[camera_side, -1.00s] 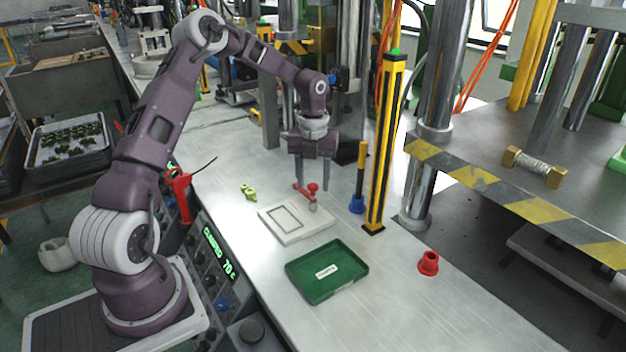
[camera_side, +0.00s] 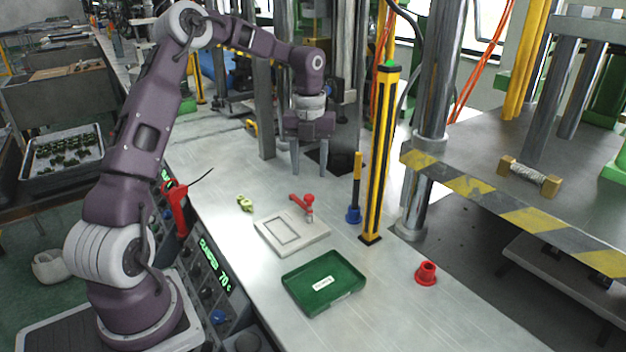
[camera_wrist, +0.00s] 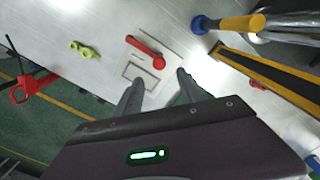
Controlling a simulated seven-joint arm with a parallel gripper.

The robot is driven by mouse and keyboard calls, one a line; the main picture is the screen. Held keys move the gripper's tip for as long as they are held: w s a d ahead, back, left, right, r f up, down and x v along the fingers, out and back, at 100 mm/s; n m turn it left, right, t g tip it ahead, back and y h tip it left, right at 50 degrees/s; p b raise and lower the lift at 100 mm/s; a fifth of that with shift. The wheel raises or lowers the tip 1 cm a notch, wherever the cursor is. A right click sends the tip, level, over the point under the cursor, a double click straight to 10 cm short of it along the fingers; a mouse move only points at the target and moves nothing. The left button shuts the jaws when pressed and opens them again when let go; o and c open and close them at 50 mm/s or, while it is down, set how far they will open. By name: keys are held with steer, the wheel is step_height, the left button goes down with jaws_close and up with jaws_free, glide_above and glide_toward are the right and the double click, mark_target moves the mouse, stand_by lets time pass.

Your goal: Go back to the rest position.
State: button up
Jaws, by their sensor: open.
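My gripper (camera_side: 309,170) is open and empty, raised above the bench behind the white plate (camera_side: 274,243). Its two fingers also show in the wrist view (camera_wrist: 158,92), apart with nothing between them. A red toggle clamp (camera_side: 304,206) stands at the plate's far right edge, in front of and below my gripper. It also shows in the wrist view (camera_wrist: 145,50), beyond the fingertips. The plate carries a dark rectangular outline on its top.
A green tray (camera_side: 296,299) with a white label lies in front of the plate. A yellow-black post (camera_side: 378,155) and a blue-based, yellow-handled tool (camera_side: 354,212) stand right of my gripper. A red cup (camera_side: 426,273) and a yellow-green part (camera_side: 244,203) lie on the bench.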

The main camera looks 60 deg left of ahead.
steer(key=s+d+r+n+t+y, duration=0.2)
steer(key=s+d+r+n, duration=1.1)
steer(key=s+d, duration=0.1)
steer(key=s+d+f+n+t+h, duration=0.1)
steer(key=s+d+n, duration=0.5)
steer(key=s+n, duration=0.7)
steer(key=t+h, duration=0.1)
steer(key=t, duration=0.1)
steer(key=shift+s+f+n+t, duration=0.2)
steer(key=shift+s+n+t, duration=0.05)
steer(key=shift+n+t, duration=0.05)
